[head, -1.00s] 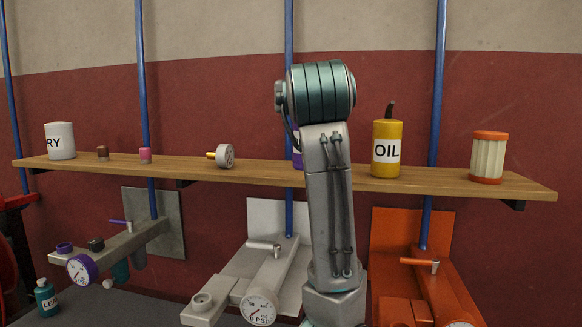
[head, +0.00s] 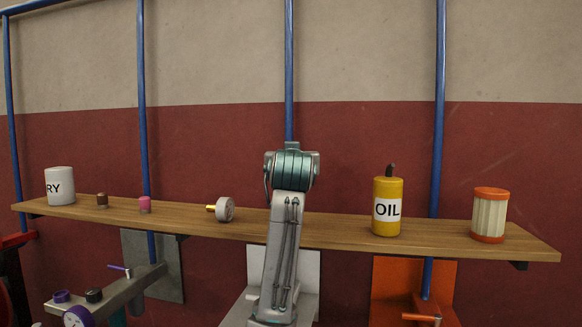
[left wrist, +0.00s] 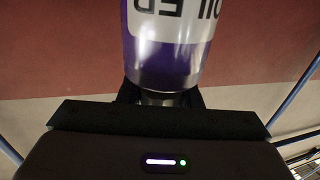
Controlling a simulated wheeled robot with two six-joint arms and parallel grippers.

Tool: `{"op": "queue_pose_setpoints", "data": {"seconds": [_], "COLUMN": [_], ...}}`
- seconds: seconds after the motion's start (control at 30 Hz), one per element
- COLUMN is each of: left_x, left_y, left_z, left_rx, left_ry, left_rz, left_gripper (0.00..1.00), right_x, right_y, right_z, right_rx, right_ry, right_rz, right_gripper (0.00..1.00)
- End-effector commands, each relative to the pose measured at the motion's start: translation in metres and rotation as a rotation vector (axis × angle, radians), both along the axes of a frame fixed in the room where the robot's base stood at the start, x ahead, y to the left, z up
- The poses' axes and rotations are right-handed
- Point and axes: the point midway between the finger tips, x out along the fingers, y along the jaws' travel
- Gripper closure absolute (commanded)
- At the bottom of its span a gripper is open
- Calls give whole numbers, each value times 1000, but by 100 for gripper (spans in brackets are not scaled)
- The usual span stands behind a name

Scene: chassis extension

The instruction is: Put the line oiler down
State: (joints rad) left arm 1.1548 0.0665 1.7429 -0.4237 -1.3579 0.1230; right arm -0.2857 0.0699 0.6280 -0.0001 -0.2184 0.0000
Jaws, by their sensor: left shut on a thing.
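The line oiler (left wrist: 165,50) is a purple cylinder with a white label whose letters read upside down in the left wrist view. My left gripper (left wrist: 160,98) is shut on its narrower dark end. The far end of the oiler runs out of the top of that view. In the head view my arm stands in the middle, in front of the wooden shelf (head: 340,237), and hides its gripper and the oiler. I cannot tell how far the oiler is from the shelf. My right gripper is not in view.
On the shelf stand a white canister (head: 60,187), a brown cap (head: 102,201), a pink cap (head: 145,204), a gauge (head: 225,209), a yellow oil can (head: 387,207) and an orange-and-white filter (head: 489,215). Blue posts (head: 289,70) rise behind. Grey, white and orange units hang below.

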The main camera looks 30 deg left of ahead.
Motion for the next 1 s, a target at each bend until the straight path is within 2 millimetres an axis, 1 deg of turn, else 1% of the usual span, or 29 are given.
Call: {"op": "queue_pose_setpoints", "data": {"seconds": [0.07,0.2,0.33,0.47,0.7,0.8,0.83,0.9,0.93,1.0], "left_x": [8,9,8,8,8,8,8,8,8,8], "left_y": [7,7,7,7,7,7,7,7,7,7], "left_z": [2,-16,-29,-35,-36,-40,-40,-39,-39,-39], "left_rx": [1,0,0,0,0,0,0,0,0,0], "left_ry": [3,4,2,-1,-1,0,1,1,1,1], "left_rz": [2,0,0,0,0,0,0,0,0,0], "left_gripper": [100,100,100,100,100,100,65,51,47,47], "right_x": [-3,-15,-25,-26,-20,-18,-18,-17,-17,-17], "right_y": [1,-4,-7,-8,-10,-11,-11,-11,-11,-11], "right_z": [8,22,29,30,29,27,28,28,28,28], "right_rx": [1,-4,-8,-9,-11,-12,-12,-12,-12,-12], "right_ry": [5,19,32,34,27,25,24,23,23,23], "right_rz": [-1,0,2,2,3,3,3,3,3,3], "right_gripper": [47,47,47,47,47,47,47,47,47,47]}}
